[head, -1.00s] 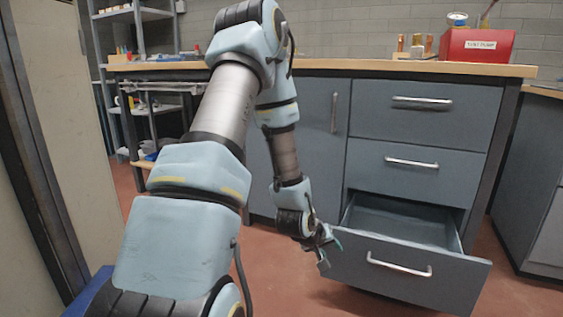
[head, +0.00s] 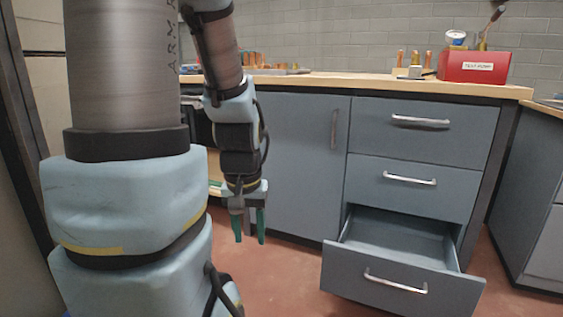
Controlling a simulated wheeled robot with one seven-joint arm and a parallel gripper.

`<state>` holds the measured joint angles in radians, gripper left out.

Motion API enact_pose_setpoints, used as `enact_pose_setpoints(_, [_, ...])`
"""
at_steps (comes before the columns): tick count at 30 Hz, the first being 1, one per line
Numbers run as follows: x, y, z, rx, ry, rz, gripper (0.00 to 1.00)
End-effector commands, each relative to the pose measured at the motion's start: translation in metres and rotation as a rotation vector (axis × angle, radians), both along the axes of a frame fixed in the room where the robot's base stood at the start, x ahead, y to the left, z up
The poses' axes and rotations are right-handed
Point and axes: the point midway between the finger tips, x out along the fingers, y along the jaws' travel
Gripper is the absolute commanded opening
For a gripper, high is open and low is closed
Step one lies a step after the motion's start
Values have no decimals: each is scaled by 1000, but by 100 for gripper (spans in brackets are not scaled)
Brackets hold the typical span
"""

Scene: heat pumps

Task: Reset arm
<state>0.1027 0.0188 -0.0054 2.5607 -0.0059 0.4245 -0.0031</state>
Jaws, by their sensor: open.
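My gripper (head: 250,238) hangs pointing down in the head view, left of the drawers and in front of the cabinet door. Its two green-tipped fingers are apart with nothing between them. My arm (head: 125,90) fills the left side of the picture, bent with the forearm hanging down. The bottom drawer (head: 405,282) is pulled out and looks empty inside where I can see. My gripper is clear of it, some way to its left.
The cabinet's two upper drawers (head: 424,132) are shut, and so is the cabinet door (head: 298,170). A red box (head: 474,67) with a gauge, copper fittings (head: 414,59) and other parts stand on the wooden worktop (head: 370,85). Red floor (head: 290,285) is free left of the open drawer.

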Motion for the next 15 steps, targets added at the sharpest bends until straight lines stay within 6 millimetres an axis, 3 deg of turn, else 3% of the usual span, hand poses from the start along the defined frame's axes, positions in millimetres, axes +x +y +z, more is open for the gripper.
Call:
enact_pose_setpoints(1, [0, 0, 21, 0, 0, 0, 47])
enact_pose_setpoints(5, [0, 0, 54, 0, -1, 0, 47])
enact_pose_setpoints(15, [1, 0, 160, 0, -1, 0, 47])
